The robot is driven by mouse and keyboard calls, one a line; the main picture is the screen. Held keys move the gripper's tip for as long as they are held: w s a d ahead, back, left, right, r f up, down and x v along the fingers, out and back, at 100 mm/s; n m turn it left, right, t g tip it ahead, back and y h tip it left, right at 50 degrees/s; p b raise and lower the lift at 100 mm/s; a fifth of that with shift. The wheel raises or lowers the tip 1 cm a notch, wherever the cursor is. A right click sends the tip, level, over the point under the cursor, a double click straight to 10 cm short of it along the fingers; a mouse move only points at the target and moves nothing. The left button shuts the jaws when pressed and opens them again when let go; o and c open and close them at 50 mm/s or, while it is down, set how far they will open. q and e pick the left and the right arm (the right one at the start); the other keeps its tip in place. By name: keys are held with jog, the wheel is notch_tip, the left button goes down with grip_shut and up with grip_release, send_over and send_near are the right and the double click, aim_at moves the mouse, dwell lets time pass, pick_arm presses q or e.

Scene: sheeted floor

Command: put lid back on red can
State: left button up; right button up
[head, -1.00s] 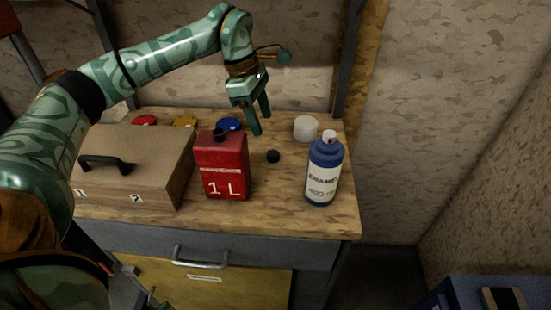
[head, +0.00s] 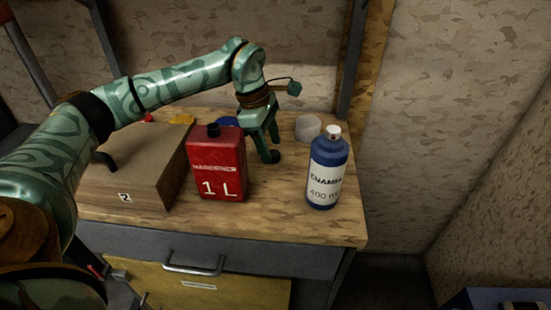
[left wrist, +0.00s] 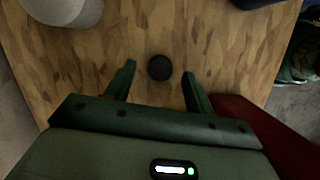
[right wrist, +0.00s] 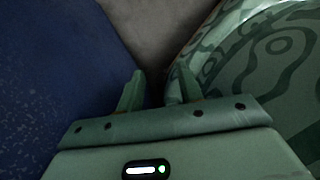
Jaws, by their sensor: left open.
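The red can (head: 219,168), marked 1 L, stands upright on the workbench with a dark spout (head: 212,130) on top. The small round black lid (head: 276,157) lies on the bench to the can's right, partly behind a finger. My left gripper (head: 266,158) points down at the lid. In the left wrist view the lid (left wrist: 160,67) sits between and slightly beyond the open, empty left fingers (left wrist: 158,82), touching neither. The red can (left wrist: 275,135) shows at lower right there. My right gripper (right wrist: 160,82) shows only in its wrist view, with an empty gap between its fingers.
A blue enamel spray can (head: 326,180) stands right of the lid. A whitish cylinder (head: 307,127) stands behind it. A wooden box (head: 125,182) with a black handle is left of the red can. Blue (head: 228,121) and yellow (head: 182,120) round items lie behind.

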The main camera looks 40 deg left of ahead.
pick_arm(q)
jog(key=shift+x, duration=0.95)
jog(key=shift+r, duration=0.15)
jog(key=c, duration=1)
pick_arm(e)
jog(key=shift+s+f, duration=0.15)
jog(key=shift+f, duration=0.15)
